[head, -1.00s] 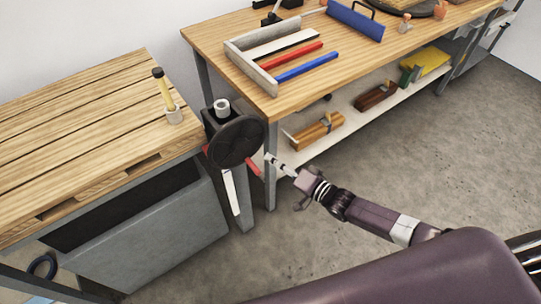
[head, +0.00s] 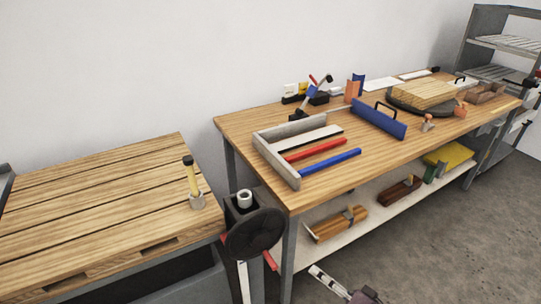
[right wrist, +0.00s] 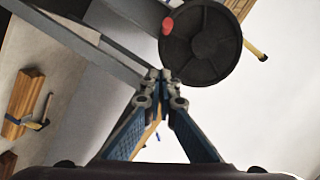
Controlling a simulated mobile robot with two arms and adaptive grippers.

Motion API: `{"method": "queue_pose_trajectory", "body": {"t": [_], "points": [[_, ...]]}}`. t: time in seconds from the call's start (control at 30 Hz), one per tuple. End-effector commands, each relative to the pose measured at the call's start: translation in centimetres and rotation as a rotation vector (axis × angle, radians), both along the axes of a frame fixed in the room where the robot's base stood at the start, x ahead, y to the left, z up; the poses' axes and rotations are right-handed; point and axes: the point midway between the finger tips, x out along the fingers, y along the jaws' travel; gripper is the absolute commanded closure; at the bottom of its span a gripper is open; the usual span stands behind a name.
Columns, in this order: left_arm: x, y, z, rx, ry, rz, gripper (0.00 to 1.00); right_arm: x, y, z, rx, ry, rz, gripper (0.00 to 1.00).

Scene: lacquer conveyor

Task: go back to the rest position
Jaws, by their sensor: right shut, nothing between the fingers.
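My right gripper (head: 314,271) shows at the bottom edge in the head view, with only its pale tip and a bit of my arm in the picture. It is low in front of the workbench, below and right of the black round disc (head: 255,233). In the right wrist view my right gripper's fingers (right wrist: 165,80) meet at their tips and hold nothing. The disc with its red knob shows just beyond them in that view. My left gripper is not in view.
Grey floor (head: 430,260) is clear at the right.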

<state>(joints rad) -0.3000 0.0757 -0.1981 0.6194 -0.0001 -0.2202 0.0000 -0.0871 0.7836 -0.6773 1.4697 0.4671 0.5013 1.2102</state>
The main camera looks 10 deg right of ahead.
Motion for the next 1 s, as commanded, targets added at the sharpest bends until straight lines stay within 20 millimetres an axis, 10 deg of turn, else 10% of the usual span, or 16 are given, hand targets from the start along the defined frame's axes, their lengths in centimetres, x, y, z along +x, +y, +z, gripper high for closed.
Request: {"method": "queue_pose_trajectory", "body": {"t": [0.17,0.37,0.7,1.0], "points": [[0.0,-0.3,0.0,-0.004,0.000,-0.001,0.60,-0.1,-1.1,-3.5,-0.108,0.020,-0.036,1.00],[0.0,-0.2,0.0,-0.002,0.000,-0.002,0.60,-3.5,-4.8,-15.9,-0.492,0.148,-0.096,1.00],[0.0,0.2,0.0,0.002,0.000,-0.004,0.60,-21.6,-6.7,-34.4,-1.012,0.538,0.117,1.00],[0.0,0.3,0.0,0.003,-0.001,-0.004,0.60,-38.0,-3.1,-40.6,-1.170,0.780,0.447,1.00]]}}
